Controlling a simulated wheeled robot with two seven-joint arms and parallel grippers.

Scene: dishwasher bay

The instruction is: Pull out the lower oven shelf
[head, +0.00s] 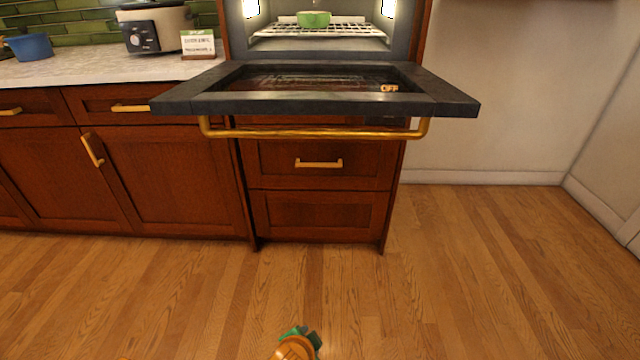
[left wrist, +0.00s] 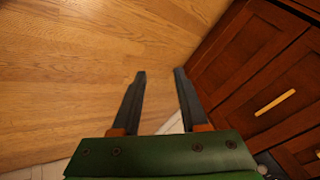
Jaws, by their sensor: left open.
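The oven (head: 401,40) stands open, its dark-framed door (head: 460,103) folded down flat and its brass handle (head: 315,133) along the front edge. One wire shelf (head: 268,33) shows inside the lit cavity, pushed in, with a green pot (head: 313,19) on it. The upper part of the cavity is cut off, so I cannot tell whether another shelf is above. My left gripper (left wrist: 159,73) is open and empty in the left wrist view, over the wooden floor beside the cabinet fronts, apart from the oven shelf. My right gripper is out of view.
Drawers (head: 318,215) sit under the oven door. A counter (head: 90,66) at the left holds a blue pot (head: 30,47), a slow cooker (head: 158,28) and a small sign (head: 198,44). The wooden floor (head: 480,270) in front is clear. A wall stands at the right.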

